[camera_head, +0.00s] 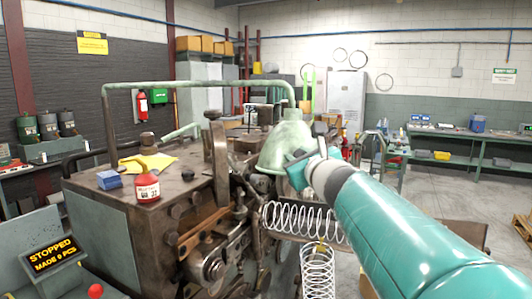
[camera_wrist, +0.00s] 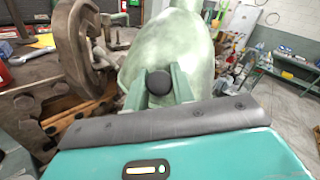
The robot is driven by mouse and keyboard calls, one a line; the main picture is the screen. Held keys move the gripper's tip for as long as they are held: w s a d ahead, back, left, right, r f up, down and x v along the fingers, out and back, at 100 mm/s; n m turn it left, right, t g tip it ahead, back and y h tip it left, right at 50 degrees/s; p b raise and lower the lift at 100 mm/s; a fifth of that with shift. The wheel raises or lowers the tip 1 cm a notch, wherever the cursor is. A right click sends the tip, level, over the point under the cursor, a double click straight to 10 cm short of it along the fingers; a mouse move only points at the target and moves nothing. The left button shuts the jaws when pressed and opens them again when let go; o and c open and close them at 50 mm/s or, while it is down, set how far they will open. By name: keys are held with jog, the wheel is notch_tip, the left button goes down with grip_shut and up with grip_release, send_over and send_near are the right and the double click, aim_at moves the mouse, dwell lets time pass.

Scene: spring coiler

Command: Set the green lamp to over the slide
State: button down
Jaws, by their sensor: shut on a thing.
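The green lamp has a pale green, worn bell-shaped shade (camera_head: 287,147) that hangs from a bent pipe arm (camera_head: 200,85) over the right end of the coiling machine. The shade fills the upper middle of the wrist view (camera_wrist: 175,50). My gripper (camera_head: 297,163) is at the shade's lower right side. In the wrist view its two green fingers (camera_wrist: 160,88) are shut on a dark round knob (camera_wrist: 159,82) in front of the shade. Which machine part is the slide I cannot tell for sure; a brown bar (camera_head: 205,238) lies on the machine's front, left of the shade.
The machine top (camera_head: 110,170) carries a red bottle (camera_head: 147,187), a blue box (camera_head: 109,180) and a yellow cloth (camera_head: 150,162). A display reading STOPPED (camera_head: 52,253) is at lower left.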

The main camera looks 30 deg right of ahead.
jog(key=s+a+m+h, duration=0.1)
jog(key=s+a, duration=0.2)
jog(key=a, duration=0.2)
jog(key=shift+s+r, duration=0.15)
jog(key=shift+s, duration=0.25)
jog(key=c, duration=1.2)
grip_release()
jog(key=shift+h, duration=0.4)
jog(key=shift+d, duration=0.2)
jog(key=shift+s+a, duration=0.1)
jog(key=v, duration=1.3)
jog(key=shift+s, duration=0.25)
